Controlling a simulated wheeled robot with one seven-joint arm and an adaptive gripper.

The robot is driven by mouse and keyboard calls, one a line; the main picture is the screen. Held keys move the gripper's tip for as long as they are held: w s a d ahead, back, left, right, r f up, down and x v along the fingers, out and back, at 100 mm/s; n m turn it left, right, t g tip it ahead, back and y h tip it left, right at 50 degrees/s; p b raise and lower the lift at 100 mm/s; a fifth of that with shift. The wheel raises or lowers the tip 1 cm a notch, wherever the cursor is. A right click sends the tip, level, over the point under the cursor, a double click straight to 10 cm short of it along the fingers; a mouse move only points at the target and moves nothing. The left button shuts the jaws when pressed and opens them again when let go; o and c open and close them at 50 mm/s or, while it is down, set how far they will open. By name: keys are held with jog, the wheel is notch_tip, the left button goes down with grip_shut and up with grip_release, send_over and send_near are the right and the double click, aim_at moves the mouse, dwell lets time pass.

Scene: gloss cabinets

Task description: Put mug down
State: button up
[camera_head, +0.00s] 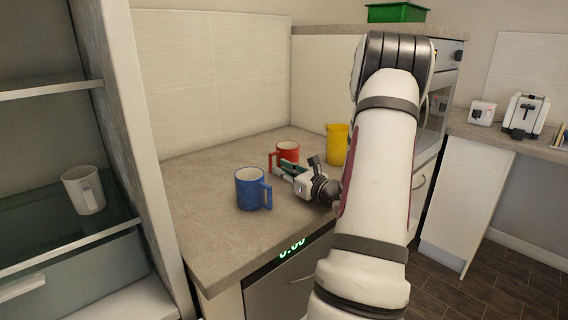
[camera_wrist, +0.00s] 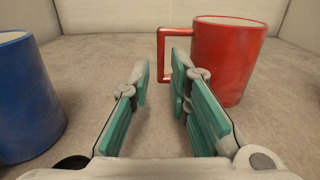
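A red mug (camera_head: 287,152) stands upright on the counter; in the wrist view the red mug (camera_wrist: 228,60) is just ahead and to the right, its handle facing left. A blue mug (camera_head: 251,189) stands upright nearer the counter's front; it shows at the left edge of the wrist view (camera_wrist: 27,98). My gripper (camera_head: 284,170) is low over the counter between the two mugs. In the wrist view my gripper (camera_wrist: 160,85) is open, with nothing between its green-padded fingers. The right fingertip is close to the red handle; I cannot tell if they touch.
A yellow mug or jug (camera_head: 337,145) stands behind my arm. A white mug (camera_head: 83,190) sits on a shelf at the left. The counter (camera_head: 213,231) is clear at its front left. A tall cabinet side (camera_head: 127,110) borders it.

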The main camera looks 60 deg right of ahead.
aim_at(272, 163)
jog(key=x, duration=0.6)
jog(key=shift+w+d, duration=0.1)
jog(key=shift+w, duration=0.2)
grip_shut()
jog(key=shift+r, duration=0.1)
